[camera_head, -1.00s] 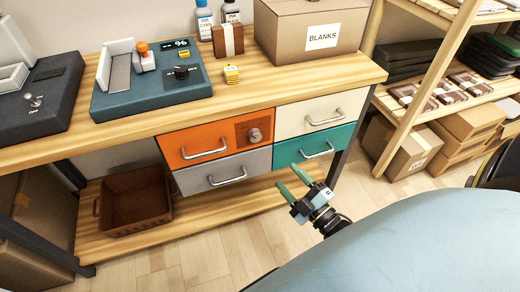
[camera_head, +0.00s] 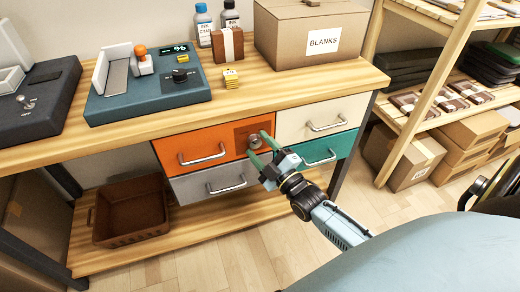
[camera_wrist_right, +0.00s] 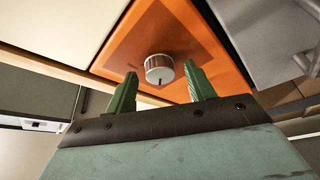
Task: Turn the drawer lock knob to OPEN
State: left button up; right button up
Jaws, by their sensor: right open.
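The drawer lock knob (camera_head: 254,141) is a small round silver knob on a brown plate at the right of the orange drawer (camera_head: 190,142). In the right wrist view the knob (camera_wrist_right: 159,69) shows a dark mark on its lower rim and sits between and beyond the two green fingertips. My right gripper (camera_head: 259,149) is open, its fingers pointing at the knob; I cannot tell whether either finger touches it. The right wrist view shows the same open gripper (camera_wrist_right: 160,84) with nothing held. The lettering on the plate is not readable. My left gripper is not in view.
A cream drawer (camera_head: 318,117) is right of the orange one, with a teal drawer (camera_head: 326,149) and a grey drawer (camera_head: 207,182) below. Their bar handles stick out near my gripper. The wooden tabletop (camera_head: 290,86) overhangs above. A brown bin (camera_head: 130,212) stands on the lower shelf.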

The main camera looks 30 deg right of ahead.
jog(key=shift+w, duration=0.15)
jog(key=c, duration=1)
